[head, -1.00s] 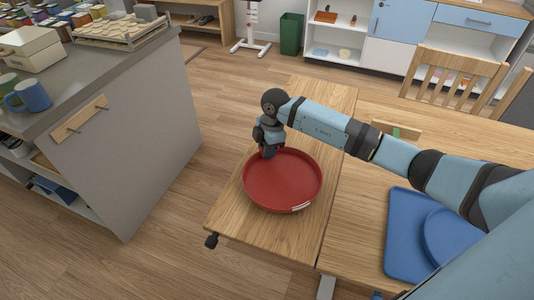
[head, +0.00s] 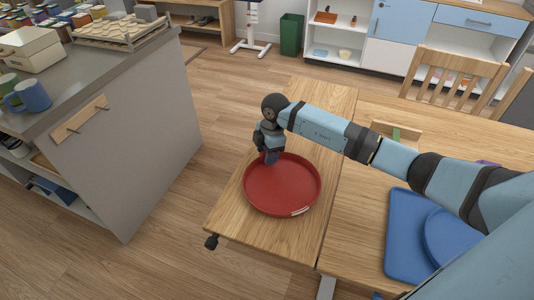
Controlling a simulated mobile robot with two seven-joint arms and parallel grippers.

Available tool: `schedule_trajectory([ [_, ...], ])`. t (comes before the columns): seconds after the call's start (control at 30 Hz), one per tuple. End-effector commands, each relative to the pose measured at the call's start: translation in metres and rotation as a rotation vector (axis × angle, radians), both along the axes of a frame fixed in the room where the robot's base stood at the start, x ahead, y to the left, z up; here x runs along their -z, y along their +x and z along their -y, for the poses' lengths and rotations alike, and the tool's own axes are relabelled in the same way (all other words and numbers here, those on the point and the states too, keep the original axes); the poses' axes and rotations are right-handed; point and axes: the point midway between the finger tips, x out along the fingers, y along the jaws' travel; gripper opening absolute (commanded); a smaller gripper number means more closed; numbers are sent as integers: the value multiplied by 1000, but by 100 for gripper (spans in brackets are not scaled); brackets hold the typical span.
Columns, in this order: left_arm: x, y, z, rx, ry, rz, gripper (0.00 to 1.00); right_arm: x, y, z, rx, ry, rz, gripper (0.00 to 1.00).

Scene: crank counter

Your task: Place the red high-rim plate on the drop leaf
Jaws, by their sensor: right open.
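The red high-rim plate (head: 283,188) lies flat on the wooden drop leaf (head: 262,237), the narrow board at the left of the table. My right gripper (head: 269,160) is at the plate's far-left rim, pointing down. Its jaws are open; the fingertips are small and partly hidden by the rim and the gripper's own body, so I cannot tell whether they touch it. My left gripper is not in view.
The main table carries a blue tray (head: 398,249) with a blue plate (head: 455,235) at the right. A grey counter (head: 125,130) with mugs stands at the left. A wooden chair (head: 455,75) stands behind the table. The leaf's far end is clear.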

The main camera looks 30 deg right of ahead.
Motion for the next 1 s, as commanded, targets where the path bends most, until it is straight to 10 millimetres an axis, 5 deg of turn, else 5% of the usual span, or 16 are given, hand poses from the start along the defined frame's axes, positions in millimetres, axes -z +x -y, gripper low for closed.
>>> schedule_trajectory([
  [0.5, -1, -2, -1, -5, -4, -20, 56, -100, 0, 15, 0, -1, 3, 49],
  [1.0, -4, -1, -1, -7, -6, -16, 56, -115, -1, 18, 0, -1, 1, 49],
])
